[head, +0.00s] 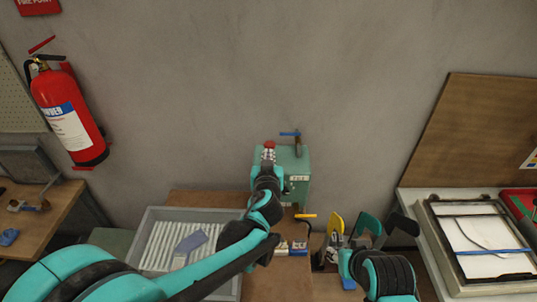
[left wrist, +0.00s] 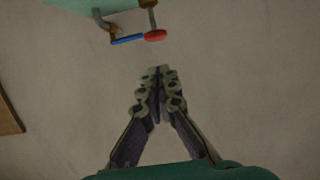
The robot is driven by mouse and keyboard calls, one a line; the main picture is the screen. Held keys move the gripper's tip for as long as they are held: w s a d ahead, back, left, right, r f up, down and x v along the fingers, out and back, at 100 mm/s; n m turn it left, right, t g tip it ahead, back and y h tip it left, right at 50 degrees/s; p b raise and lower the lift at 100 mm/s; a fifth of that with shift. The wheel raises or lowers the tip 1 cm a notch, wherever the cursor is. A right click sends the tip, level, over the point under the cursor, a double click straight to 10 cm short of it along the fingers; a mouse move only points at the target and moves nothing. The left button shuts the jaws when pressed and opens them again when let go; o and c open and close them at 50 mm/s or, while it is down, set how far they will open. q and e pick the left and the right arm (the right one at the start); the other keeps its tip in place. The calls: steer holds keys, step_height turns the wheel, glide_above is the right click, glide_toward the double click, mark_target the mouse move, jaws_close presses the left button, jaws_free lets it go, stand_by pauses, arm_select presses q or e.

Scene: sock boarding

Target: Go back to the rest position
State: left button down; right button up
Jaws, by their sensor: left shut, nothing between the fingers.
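My left gripper (head: 268,156) is at the end of my teal and black arm, which reaches from the lower left up to the middle of the head view. It stands in front of a green box-shaped machine (head: 299,165) by the wall. In the left wrist view the fingers of my left gripper (left wrist: 158,72) are together with nothing between them. A red knob (left wrist: 155,35) on a rod lies beyond the fingertips, apart from them in that picture. My right arm shows at the lower right of the head view; the state of its gripper is not clear.
A grey tray (head: 152,214) with white ribs holds a blue-grey cloth piece (head: 190,241). The machine has a blue handle (head: 290,133). Yellow (head: 335,222) and green (head: 369,224) upright pieces stand near my right arm. A white bench (head: 440,250) is at right; a fire extinguisher (head: 68,115) hangs at left.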

arm_select(q)
steer(key=shift+d, duration=0.1)
stand_by(0.4)
steer(key=s+a+f+n+g+y+b, duration=0.1)
steer(key=s+a+f+g+b, duration=0.1)
steer(key=s+a+f+b, duration=0.35)
steer(key=s+a+f+g+y+b, duration=0.15)
steer(key=s+a+f, duration=0.25)
steer(key=s+a, duration=0.4)
steer(key=s+a+f+g+h+b, duration=0.1)
steer(key=s+f+g+b, duration=0.1)
steer(key=s+f, duration=0.3)
steer(key=s+a+f+m+g+h+b, duration=0.1)
steer(key=s+f+b, duration=0.3)
steer(key=s, duration=0.5)
step_height(320, 180, down, 2)
steer(key=shift+s+a+f+g, duration=0.1)
steer(key=shift+s+a+g, duration=0.1)
steer(key=shift+a+g, duration=0.45)
